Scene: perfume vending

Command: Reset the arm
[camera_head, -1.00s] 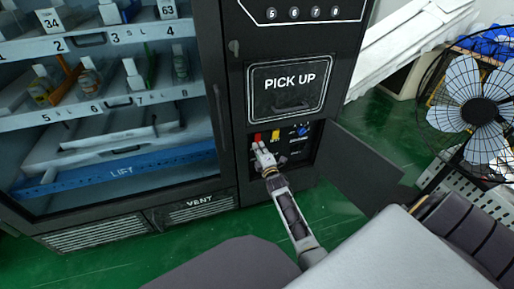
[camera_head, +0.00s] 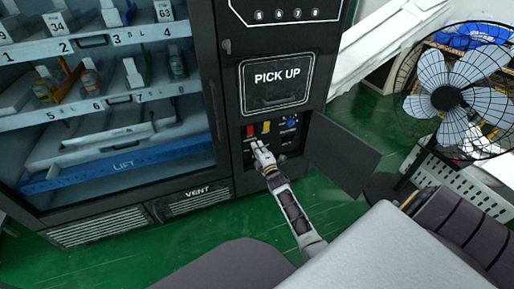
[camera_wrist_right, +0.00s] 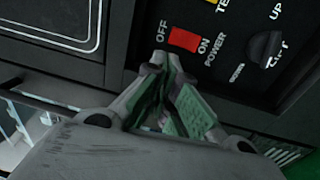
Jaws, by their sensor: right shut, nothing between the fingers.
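My right arm reaches up from the bottom of the head view to the open control compartment of the vending machine (camera_head: 225,120). My right gripper (camera_head: 258,147) is shut and empty, just in front of the panel and below the red switch (camera_head: 251,130). In the right wrist view the shut fingertips (camera_wrist_right: 165,62) point at the panel, close below the red switch (camera_wrist_right: 185,39), which sits between the OFF and ON labels. I cannot tell whether they touch the panel. My left gripper is not in view.
A yellow switch (camera_head: 266,127) and a blue knob (camera_head: 291,122) sit right of the red switch. The compartment door (camera_head: 342,155) hangs open to the right. The PICK UP flap (camera_head: 276,88) is above. A fan (camera_head: 447,97) stands at the far right. Green floor (camera_head: 215,230) lies in front.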

